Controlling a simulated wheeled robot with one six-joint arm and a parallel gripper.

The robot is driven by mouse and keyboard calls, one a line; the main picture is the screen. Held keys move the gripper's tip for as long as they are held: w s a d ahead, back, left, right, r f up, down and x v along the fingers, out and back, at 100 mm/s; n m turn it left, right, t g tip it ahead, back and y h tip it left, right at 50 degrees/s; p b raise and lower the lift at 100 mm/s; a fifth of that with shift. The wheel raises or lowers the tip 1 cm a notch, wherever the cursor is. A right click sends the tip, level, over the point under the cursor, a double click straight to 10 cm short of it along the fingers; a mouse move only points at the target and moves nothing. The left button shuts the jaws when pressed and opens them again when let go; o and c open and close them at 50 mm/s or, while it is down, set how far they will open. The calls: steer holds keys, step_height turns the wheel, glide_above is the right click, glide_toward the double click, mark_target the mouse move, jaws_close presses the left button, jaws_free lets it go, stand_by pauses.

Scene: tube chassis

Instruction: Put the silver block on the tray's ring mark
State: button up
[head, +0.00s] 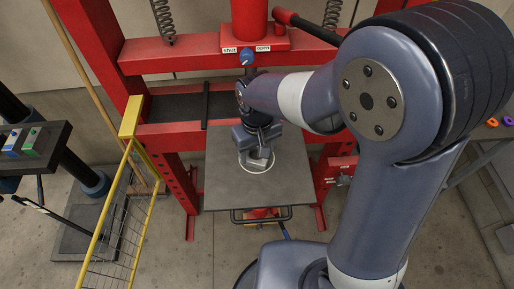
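The tray (228,190) is a flat dark grey plate in front of the red press. Its white ring mark (257,171) shows as a thin oval, partly covered at the back by my gripper. My gripper (260,153) points down over the ring mark. A small light grey piece, which looks like the silver block (262,154), shows between the fingers, inside the ring's outline. The fingers appear shut on it. Whether its underside touches the tray is hidden.
The red press frame (185,59) stands behind and beside the tray. A blue knob (247,58) sits between "shut" and "open" labels. A yellow rail (118,190) stands at left, near a dark stand with blue and green blocks (31,140). Orange and purple rings (492,123) lie far right.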

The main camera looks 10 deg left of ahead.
steer(key=o, duration=1.2)
steer(key=shift+f, duration=0.15)
step_height(320, 180, up, 12)
steer(key=shift+r, duration=0.2)
